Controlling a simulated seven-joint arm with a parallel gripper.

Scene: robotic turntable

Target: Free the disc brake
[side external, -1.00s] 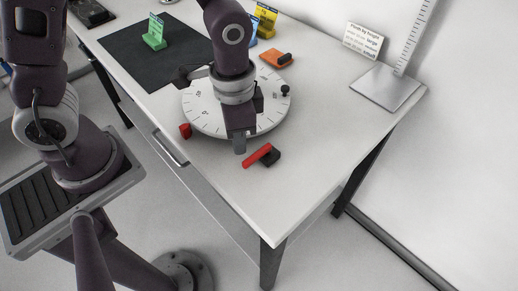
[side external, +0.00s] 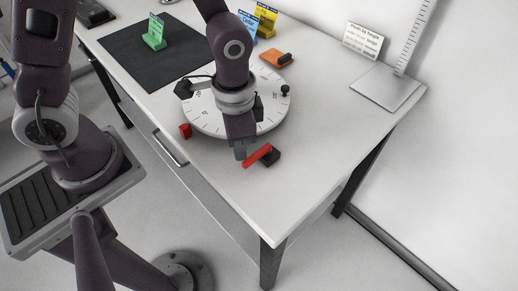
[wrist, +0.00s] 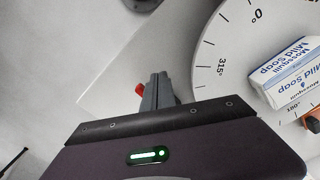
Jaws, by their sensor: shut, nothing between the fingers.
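A red lever (side external: 257,156) on a small dark block (side external: 271,158) sits on the table just off the near edge of the turntable (side external: 274,118); it looks like the disc brake. My gripper (side external: 240,153) is shut and empty, pointing down beside the lever's left end. I cannot tell whether they touch. In the wrist view the closed fingers (wrist: 157,90) have a bit of red (wrist: 139,91) showing just left of them; the rest of that part is hidden. The turntable's marked disc (wrist: 207,70) lies to their right.
A soap box (wrist: 290,72) lies on the disc, hidden by my arm in the side view. A small red block (side external: 185,131) is at the disc's left edge. A dark mat (side external: 135,65), a green stand (side external: 154,36) and an orange block (side external: 277,57) are farther back. The front-right tabletop is clear.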

